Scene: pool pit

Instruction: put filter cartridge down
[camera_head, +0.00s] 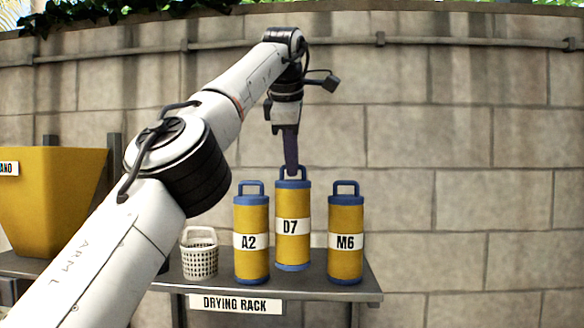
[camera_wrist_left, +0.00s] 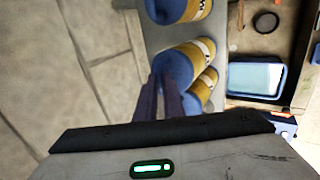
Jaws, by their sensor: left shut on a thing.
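My left gripper (camera_head: 291,170) is shut on the blue top handle of the yellow filter cartridge D7 (camera_head: 293,250). D7 is upright between cartridge A2 (camera_head: 251,262) and cartridge M6 (camera_head: 345,264), at the drying rack (camera_head: 365,290). Its base shows a little higher in the picture than theirs; I cannot tell whether it touches the rack top. A2 and M6 stand upright on the rack. In the left wrist view the fingers (camera_wrist_left: 170,105) reach to a blue cartridge cap (camera_wrist_left: 178,68), with other cartridges close on both sides. My right gripper is not in view.
A white basket (camera_head: 200,258) stands on the rack left of A2. A yellow hopper (camera_head: 55,195) is at the far left. A block wall (camera_head: 450,150) with a pipe (camera_head: 480,42) rises behind. The rack's right end beyond M6 has little free room.

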